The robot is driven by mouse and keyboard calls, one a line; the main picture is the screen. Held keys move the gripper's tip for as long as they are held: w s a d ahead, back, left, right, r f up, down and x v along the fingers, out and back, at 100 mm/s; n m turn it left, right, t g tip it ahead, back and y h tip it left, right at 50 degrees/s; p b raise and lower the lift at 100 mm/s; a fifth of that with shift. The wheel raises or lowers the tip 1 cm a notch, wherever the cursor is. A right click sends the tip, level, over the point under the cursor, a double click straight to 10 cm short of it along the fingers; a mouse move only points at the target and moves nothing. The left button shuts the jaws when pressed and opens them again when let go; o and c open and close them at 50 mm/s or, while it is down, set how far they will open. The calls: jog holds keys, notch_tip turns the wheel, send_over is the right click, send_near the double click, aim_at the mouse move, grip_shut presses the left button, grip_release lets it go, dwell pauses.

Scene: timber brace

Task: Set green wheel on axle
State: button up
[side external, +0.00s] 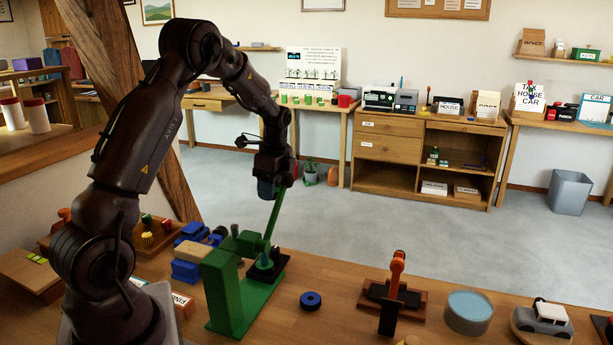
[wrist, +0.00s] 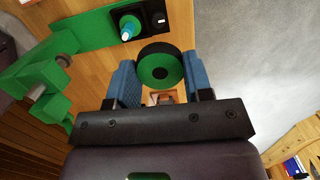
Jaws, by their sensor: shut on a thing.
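The green wheel (wrist: 148,69) has a black tyre and a dark centre hole. In the wrist view it sits between the blue fingertips of my gripper (wrist: 161,76), which is shut on it. In the side view my gripper (side external: 270,187) is up above the green stand (side external: 228,290); the wheel is hard to make out there. The axle (wrist: 130,29) seems to be the post with a blue-and-white tip beside a black plate, left of and beyond the wheel in the wrist view. The wheel is apart from it.
A green bar (side external: 274,218) slants up from the stand toward my gripper. An orange-topped stand (side external: 397,275), a round blue-topped tin (side external: 468,311) and a toy car (side external: 545,317) stand further right.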

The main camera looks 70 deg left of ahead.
jog(key=s+d+f+m, duration=0.1)
jog(key=m, duration=0.1)
jog(key=s+d+f+m, duration=0.1)
jog(key=s+d+m, duration=0.1)
jog(key=s+d+f+m, duration=0.1)
jog(key=d+m, duration=0.1)
jog(key=shift+s+f+m+t, duration=0.2)
jog(key=shift+f+m+t, duration=0.15)
jog(key=shift+m+t, duration=0.05)
jog(key=shift+d+f, duration=0.1)
jog(key=shift+f, duration=3.45)
jog(key=o, duration=1)
jog(key=shift+c, duration=0.2)
jog(key=shift+r, duration=3.8)
